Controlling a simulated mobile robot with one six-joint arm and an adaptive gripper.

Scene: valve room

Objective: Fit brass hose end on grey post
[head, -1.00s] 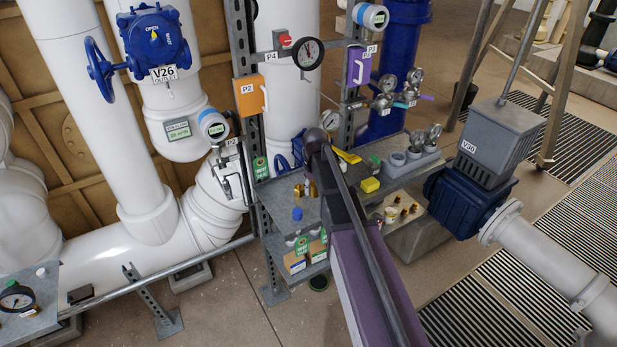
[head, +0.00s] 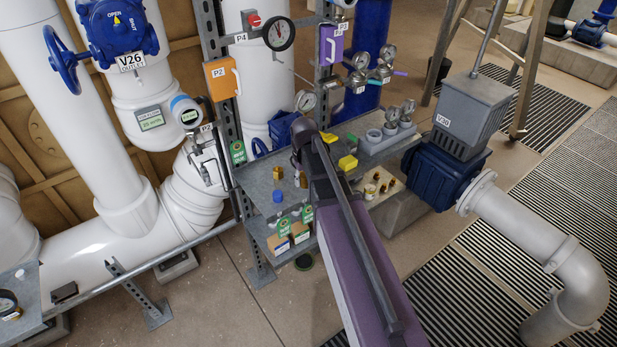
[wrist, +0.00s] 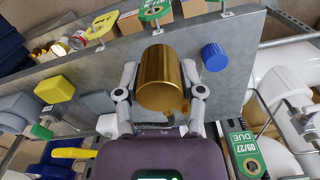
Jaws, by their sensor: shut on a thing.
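My gripper (wrist: 160,88) is shut on a brass hose end (wrist: 162,76), a short brass cylinder with its side facing the wrist camera. One finger lies on each side of it, over the grey shelf plate (wrist: 222,60). In the head view my purple arm reaches over the shelf and hides most of the gripper. Small brass pieces stand on the shelf left of the arm, one of them at the back (head: 278,172). I cannot tell which is the held one. I cannot pick out the grey post for certain in either view.
A blue cap (wrist: 214,57) is right of the gripper in the wrist view, with a green tag (wrist: 247,153) below. A yellow block (wrist: 55,88) is on the left.

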